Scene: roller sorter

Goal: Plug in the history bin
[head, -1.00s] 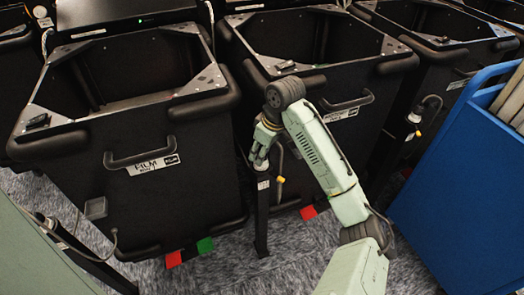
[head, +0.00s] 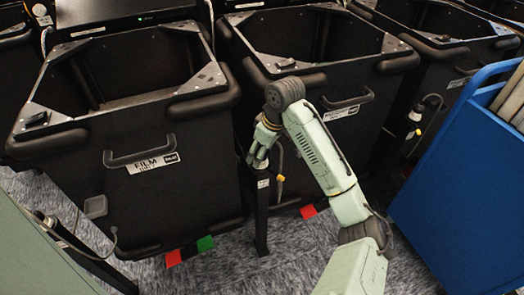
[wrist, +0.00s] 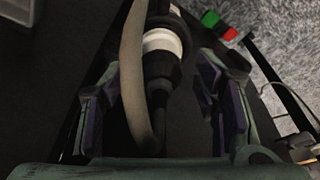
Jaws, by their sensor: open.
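The likely history bin (head: 345,130) is the black bin right of the film bin; its label (head: 341,113) is too small to read surely. A black post (head: 262,215) stands between these two bins. My gripper (head: 259,158) is at the post's top, pointing down. In the wrist view, a black plug with a white ring (wrist: 162,43) lies between the spread fingers of my gripper (wrist: 160,80), with gaps on both sides. A grey cable (wrist: 132,75) curves past the plug's left side. A yellow-tipped piece (head: 280,178) hangs beside the post.
The film bin (head: 150,200) is close on the left. A blue cart (head: 455,165) stands at the right. Another post with a plugged cable (head: 415,118) is by the right bin. Red and green floor marks (head: 190,252) lie on the carpet, which is open in front of the post.

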